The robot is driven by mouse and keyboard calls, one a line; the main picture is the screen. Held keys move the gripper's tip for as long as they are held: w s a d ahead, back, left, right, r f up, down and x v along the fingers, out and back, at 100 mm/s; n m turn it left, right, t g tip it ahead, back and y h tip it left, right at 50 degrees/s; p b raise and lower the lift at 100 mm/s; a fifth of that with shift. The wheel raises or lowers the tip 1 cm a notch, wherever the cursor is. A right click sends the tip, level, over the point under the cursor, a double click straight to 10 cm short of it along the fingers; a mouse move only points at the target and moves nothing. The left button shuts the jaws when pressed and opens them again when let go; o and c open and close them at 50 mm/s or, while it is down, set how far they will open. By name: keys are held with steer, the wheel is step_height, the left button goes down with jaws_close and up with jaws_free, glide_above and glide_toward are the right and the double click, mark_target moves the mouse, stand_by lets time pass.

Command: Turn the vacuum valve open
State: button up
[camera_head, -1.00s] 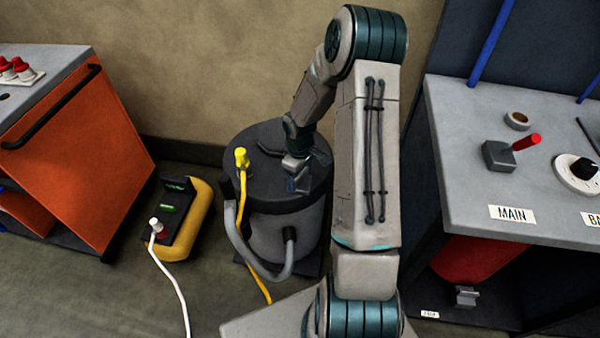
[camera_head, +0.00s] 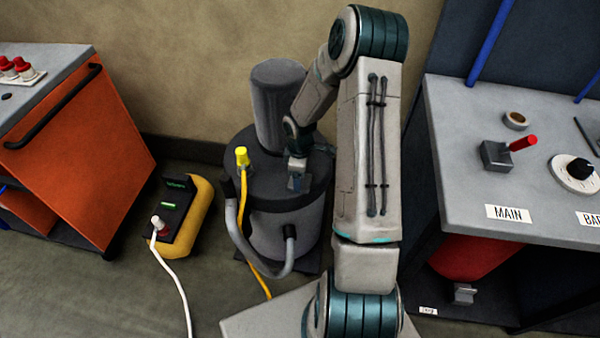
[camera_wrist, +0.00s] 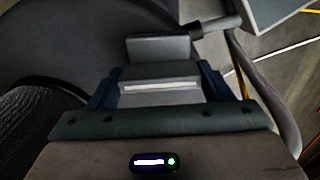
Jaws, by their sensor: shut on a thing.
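My gripper (camera_head: 298,182) is over the right side of the lid of a round grey-and-black vacuum drum (camera_head: 270,232). In the wrist view my gripper (camera_wrist: 159,75) is shut on a grey block-like part (camera_wrist: 158,48) between its fingers. I cannot tell what that part belongs to. On the bench at right, a grey block with a red lever (camera_head: 523,142) stands behind a MAIN label (camera_head: 508,213). Beside it is a black knob on a white dial (camera_head: 580,170). I cannot tell which of these is the vacuum valve.
A tall grey cylinder (camera_head: 276,100) stands at the back of the drum. A yellow plug (camera_head: 242,155) and a grey hose (camera_head: 235,235) are at its left. A yellow-and-black power unit (camera_head: 185,215) and an orange cabinet (camera_head: 85,160) stand further left.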

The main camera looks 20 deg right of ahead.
steer(key=shift+r, duration=0.1)
steer(key=o, duration=1)
step_height(320, 180, up, 14)
steer(key=shift+f+p, duration=0.1)
steer(key=shift+p, duration=0.3)
steer(key=s+a+r+m+t, duration=0.1)
steer(key=s+a+r+m, duration=0.2)
steer(key=s, duration=0.4)
steer(key=s+a+r+m+t, duration=0.1)
steer(key=s+a+r+m, duration=0.3)
steer(key=s+r, duration=0.3)
steer(key=s+a+r+m, duration=0.3)
steer(key=s+r+m, duration=0.1)
steer(key=s+r, duration=0.2)
steer(key=shift+s+a+r+m+t, duration=0.1)
steer(key=shift+s+r+m+t, duration=0.1)
steer(key=shift+s, duration=0.2)
steer(key=shift+s+a+r+m+t, duration=0.1)
steer(key=shift+s+t, duration=0.1)
steer(key=shift+s, duration=0.15)
